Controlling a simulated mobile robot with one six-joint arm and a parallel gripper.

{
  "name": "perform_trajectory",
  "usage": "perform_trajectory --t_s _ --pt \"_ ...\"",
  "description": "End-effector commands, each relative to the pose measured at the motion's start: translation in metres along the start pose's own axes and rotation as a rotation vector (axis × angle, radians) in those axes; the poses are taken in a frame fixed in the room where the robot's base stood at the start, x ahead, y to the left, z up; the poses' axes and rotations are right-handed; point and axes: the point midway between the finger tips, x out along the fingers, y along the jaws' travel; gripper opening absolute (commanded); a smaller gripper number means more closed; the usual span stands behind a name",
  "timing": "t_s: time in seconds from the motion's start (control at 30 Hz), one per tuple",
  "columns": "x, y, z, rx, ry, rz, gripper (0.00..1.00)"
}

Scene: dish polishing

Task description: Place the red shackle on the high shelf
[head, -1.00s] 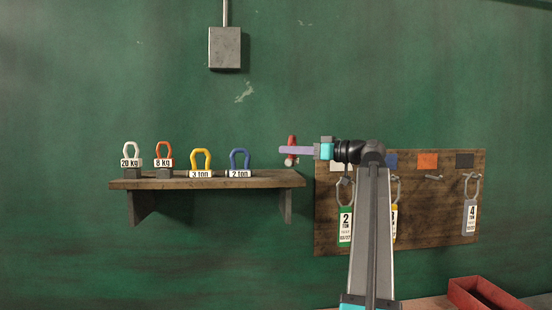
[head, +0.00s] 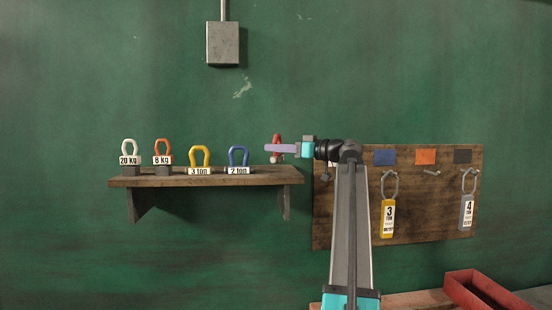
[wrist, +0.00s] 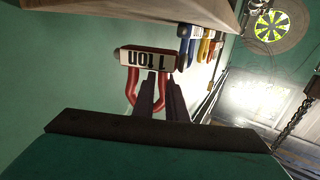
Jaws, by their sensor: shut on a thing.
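The red shackle (head: 277,141) is gripped at my gripper's fingertips (head: 274,149), upright, over the right end of the wooden shelf (head: 215,179) in the head view. A small gap seems to lie between it and the board. In the wrist view, which is upside down, the red shackle (wrist: 131,92) shows its white "1 ton" label, and my gripper's dark fingers (wrist: 159,92) are shut across its bow. The shelf (wrist: 160,10) shows at the top of the wrist view, close to the label.
A peg board (head: 428,215) with hanging tags is right; a red tray (head: 480,291) lies below.

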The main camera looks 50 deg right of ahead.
Motion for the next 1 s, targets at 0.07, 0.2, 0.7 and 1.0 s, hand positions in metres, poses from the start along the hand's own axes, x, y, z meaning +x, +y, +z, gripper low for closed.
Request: perform_trajectory --t_s 0.07,0.2,0.7,1.0 --pt "-0.001 -0.001 0.004 0.001 0.001 0.000 0.00" --pt "-0.001 -0.001 0.017 0.001 0.001 0.000 0.00" --pt "0.000 0.001 0.034 -0.001 0.002 -0.001 0.00" --pt "0.000 0.001 0.037 -0.001 0.000 -0.001 0.25"
